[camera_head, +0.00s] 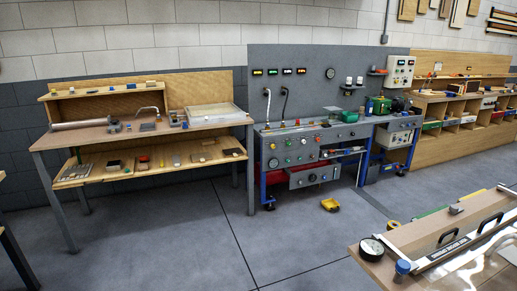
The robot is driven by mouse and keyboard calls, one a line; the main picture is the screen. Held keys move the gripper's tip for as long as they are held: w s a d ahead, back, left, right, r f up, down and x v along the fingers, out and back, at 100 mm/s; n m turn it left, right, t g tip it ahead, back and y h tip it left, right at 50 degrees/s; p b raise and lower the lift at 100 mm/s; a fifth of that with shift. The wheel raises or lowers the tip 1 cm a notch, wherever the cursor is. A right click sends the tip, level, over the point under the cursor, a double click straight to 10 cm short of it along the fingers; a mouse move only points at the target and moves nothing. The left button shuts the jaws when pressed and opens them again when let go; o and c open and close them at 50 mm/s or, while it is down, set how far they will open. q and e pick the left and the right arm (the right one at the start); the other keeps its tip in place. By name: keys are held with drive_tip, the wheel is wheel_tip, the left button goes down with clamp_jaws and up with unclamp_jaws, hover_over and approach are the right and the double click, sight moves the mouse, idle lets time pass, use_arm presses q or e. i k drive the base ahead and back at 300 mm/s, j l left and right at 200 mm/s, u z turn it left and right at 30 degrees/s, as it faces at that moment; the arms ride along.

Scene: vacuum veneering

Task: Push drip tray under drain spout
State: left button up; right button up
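A small yellow object (330,204) lies on the floor in front of the grey-and-blue workstation (345,128). It looks like a shallow tray, but it is too small to be certain that it is the drip tray. I cannot make out a drain spout; the underside of the workstation is dark and small in the view. Neither of my grippers shows in the head view.
A wooden workbench (120,139) with a lower shelf stands at the left. At the front right, a table (373,273) carries a round gauge (372,249), a blue-capped jar (402,268) and a long framed panel. The grey floor (190,235) between them is clear.

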sight(331, 205)
drive_tip(key=i+j, duration=0.15)
drive_tip(key=i, duration=0.3)
drive_tip(key=i+j, duration=0.2)
drive_tip(key=i, duration=0.2)
drive_tip(key=i+j, duration=0.15)
drive_tip(key=i, duration=0.3)
drive_tip(key=i+j+u, duration=0.1)
drive_tip(key=i, duration=0.35)
drive_tip(key=i+l+z, duration=0.2)
drive_tip(key=i+z, duration=0.15)
drive_tip(key=i, duration=0.15)
drive_tip(key=i+z, duration=0.4)
drive_tip(key=i, duration=0.15)
drive_tip(key=i+z, duration=0.35)
drive_tip(key=i, duration=0.15)
drive_tip(key=i+l+u, duration=0.1)
drive_tip(key=i+l, duration=0.35)
drive_tip(key=i, duration=0.15)
drive_tip(key=i+l, duration=0.55)
drive_tip(key=i+j+u, duration=0.05)
drive_tip(key=i, duration=0.05)
